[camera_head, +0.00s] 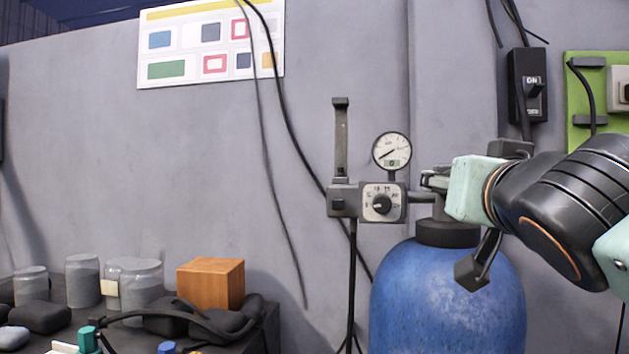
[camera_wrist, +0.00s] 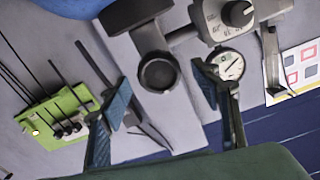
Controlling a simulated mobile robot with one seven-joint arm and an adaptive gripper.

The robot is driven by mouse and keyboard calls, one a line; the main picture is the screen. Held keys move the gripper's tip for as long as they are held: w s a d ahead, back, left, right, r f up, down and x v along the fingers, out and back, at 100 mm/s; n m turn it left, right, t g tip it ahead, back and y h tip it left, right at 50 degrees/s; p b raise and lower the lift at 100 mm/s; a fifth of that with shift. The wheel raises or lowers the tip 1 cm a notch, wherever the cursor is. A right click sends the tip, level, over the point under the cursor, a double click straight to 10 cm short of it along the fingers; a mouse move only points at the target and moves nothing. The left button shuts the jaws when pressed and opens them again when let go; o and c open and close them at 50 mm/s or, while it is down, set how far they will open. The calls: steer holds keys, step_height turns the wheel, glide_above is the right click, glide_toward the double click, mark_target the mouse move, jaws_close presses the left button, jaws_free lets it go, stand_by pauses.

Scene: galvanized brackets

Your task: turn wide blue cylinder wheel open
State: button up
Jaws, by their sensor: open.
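The wide blue cylinder (camera_head: 447,302) stands upright at the lower right of the head view, with a dark collar (camera_head: 447,233) on top. A sliver of the cylinder (camera_wrist: 75,6) shows at the top of the wrist view. A dark round wheel (camera_wrist: 158,75) with a ring-like rim faces the wrist camera below it. My gripper (camera_wrist: 162,92) is open, with one finger on each side of the wheel in that view. I see no contact, and the depth between them is unclear. In the head view my arm hides much of the cylinder's top, and I cannot make out the wheel.
A regulator box with a knob (camera_head: 382,203) and a round gauge (camera_head: 391,151) sit left of the cylinder top, close to my gripper. A black switch (camera_head: 527,84) and a green panel (camera_head: 588,66) are on the wall. Jars and a wooden block (camera_head: 211,284) crowd the bench.

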steer(key=shift+x, duration=1.7)
steer(key=shift+c, duration=0.3)
steer(key=c, duration=1.1)
